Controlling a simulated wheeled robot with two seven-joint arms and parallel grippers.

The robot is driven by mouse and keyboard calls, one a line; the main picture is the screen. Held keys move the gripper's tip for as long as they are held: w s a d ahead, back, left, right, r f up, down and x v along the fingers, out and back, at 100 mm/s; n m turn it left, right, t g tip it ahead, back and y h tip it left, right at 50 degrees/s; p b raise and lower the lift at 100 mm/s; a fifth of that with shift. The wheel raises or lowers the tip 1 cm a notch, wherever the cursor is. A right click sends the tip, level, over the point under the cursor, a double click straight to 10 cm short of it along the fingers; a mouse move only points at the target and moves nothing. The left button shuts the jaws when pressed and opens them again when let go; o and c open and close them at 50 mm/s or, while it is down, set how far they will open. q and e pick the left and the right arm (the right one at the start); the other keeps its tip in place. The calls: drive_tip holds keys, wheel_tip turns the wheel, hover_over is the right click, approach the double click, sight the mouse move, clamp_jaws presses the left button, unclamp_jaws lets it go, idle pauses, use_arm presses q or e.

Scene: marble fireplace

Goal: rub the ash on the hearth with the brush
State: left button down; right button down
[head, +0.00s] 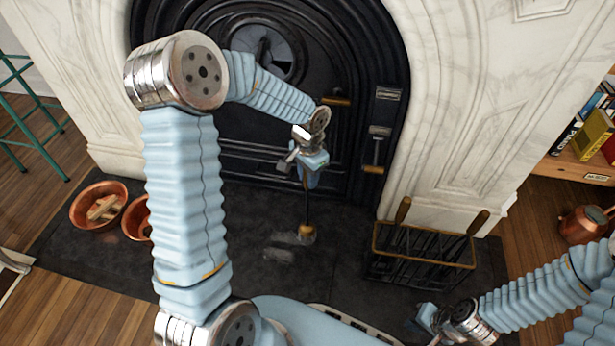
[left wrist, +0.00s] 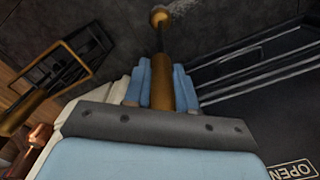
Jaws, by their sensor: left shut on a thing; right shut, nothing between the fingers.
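My left gripper (head: 309,176) is shut on the handle of the brush and holds it upright over the dark hearth (head: 215,240). The brush (head: 307,232) points down, its tan bristle end at or just above the hearth beside the ash; contact is unclear. The ash (head: 279,256) is a pale grey smear in two patches. In the left wrist view the brush's wooden handle (left wrist: 183,92) sits between the blue fingers, and the bristle end lies beside the ash (left wrist: 184,7). My right gripper (head: 424,320) is shut and empty at the lower right.
A black fire-tool stand (head: 422,262) with a brass rail and upright wooden handles stands right of the brush. Copper bowls (head: 99,206) are at the left. The black fireplace front (head: 270,150) rises behind. A copper pot (head: 583,226) stands far right.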

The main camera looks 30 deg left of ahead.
use_arm(q)
drive_tip(key=shift+r+p, duration=0.85)
drive_tip(key=shift+r, duration=0.65)
